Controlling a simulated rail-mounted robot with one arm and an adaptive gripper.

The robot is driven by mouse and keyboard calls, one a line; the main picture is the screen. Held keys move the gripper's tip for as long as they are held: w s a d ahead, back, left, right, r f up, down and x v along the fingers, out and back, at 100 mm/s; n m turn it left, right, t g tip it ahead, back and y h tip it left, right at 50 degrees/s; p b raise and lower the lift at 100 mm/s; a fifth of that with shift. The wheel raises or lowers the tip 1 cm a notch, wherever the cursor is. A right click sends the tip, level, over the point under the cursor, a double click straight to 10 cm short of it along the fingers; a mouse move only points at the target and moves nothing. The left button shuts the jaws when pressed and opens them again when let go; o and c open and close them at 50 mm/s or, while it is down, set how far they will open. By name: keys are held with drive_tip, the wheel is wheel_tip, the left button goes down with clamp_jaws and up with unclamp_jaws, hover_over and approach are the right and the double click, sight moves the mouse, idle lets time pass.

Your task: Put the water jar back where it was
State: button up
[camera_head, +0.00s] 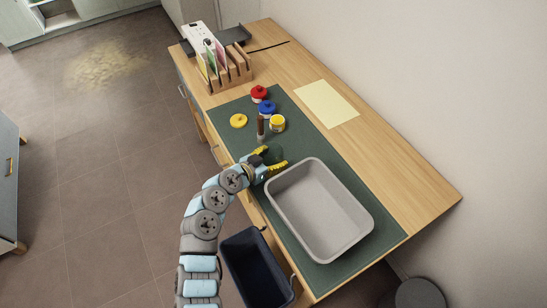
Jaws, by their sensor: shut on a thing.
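The jar is small and partly hidden by the fingers. I cannot tell whether it touches the mat. Just beyond the gripper stands a brown and grey upright thing (260,128), perhaps a brush. A yellow paint jar (277,123) is beside it.
Red (259,94) and blue (267,108) paint jars and a yellow lid (238,121) lie farther back on the mat. The grey tray (371,218) fills the mat's right part. A wooden rack (233,78) and a pale paper sheet (327,103) are on the desk. A dark bin (232,242) stands below.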

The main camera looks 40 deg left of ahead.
sight(265, 162)
drive_tip(key=shift+f, duration=0.15)
drive_tip(key=o, duration=1.3)
drive_tip(key=shift+r, duration=0.3)
drive_tip(key=shift+p+v, duration=0.65)
drive_tip(key=shift+v, duration=3.05)
drive_tip(key=shift+f, duration=0.15)
